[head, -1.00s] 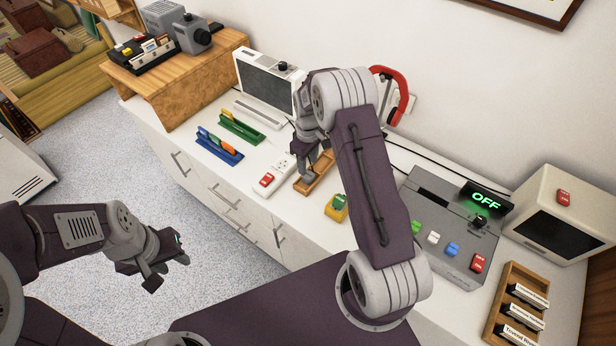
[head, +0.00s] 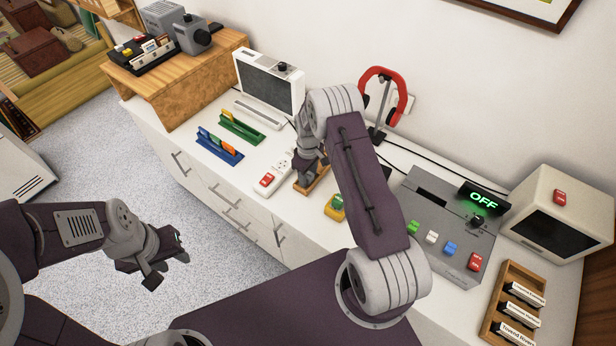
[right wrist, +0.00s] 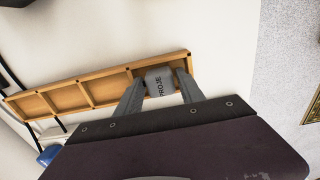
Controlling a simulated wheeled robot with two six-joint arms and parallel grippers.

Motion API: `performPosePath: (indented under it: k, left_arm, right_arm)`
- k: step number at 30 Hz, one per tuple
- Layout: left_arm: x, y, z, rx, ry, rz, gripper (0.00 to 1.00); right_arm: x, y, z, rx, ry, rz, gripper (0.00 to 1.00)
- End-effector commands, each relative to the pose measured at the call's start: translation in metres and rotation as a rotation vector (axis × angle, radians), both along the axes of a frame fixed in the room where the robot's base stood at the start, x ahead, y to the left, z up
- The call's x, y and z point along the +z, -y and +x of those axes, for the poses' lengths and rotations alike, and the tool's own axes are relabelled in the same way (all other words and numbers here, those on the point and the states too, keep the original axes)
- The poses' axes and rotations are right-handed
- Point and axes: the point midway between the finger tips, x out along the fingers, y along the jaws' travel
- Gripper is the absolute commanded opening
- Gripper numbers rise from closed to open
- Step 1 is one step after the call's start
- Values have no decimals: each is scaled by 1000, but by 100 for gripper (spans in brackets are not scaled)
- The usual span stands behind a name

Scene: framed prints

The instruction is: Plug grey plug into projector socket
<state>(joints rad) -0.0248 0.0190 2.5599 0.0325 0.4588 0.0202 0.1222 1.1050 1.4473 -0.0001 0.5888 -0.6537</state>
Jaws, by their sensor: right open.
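The grey plug (right wrist: 160,83), with lettering starting "PROJE", lies in an end compartment of a wooden divided tray (right wrist: 75,98). My right gripper (right wrist: 160,86) is open, with one finger on each side of the plug. I cannot tell whether the fingers touch it. In the head view, my right gripper (head: 304,178) is down at the tray (head: 323,172) and hides the plug. A white socket strip (head: 283,167) with a red switch stands just left of the tray; I cannot read any socket label. My left gripper (head: 168,268) is open and empty over the floor.
A grey projector-like device (head: 192,35) stands on a wooden box (head: 190,85). A yellow block (head: 335,210), grey console (head: 440,225) and red headphones (head: 402,95) are near my right arm. Blue (head: 220,147) and green (head: 240,128) holders lie left of the strip.

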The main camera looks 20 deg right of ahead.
Motion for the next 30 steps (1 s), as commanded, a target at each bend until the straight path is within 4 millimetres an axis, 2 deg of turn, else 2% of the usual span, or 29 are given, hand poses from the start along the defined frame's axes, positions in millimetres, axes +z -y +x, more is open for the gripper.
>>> performPosePath:
  k: [6, 7, 11, 12, 23, 26, 30]
  left_arm:
    - [0, 0, 0, 0, 0, 0, 36]
    - [0, 0, 0, 0, 0, 0, 36]
    - [0, 0, 0, 0, 0, 0, 36]
    - [0, 0, 0, 0, 0, 0, 36]
    - [-2, 0, 0, 0, 0, 0, 36]
    - [-4, 0, 0, 0, 0, 0, 36]
    - [-8, 0, 0, 0, 0, 0, 36]
  right_arm:
    - [0, 0, 0, 0, 0, 0, 45]
    - [0, 0, 0, 0, 0, 0, 40]
    - [0, 0, 0, 0, 0, 0, 4]
    - [0, 0, 0, 0, 0, 0, 0]
    - [7, 0, 1, 0, 1, 0, 0]
    - [19, 0, 1, 0, 3, -1, 0]
    - [44, 1, -2, -1, 2, 0, 0]
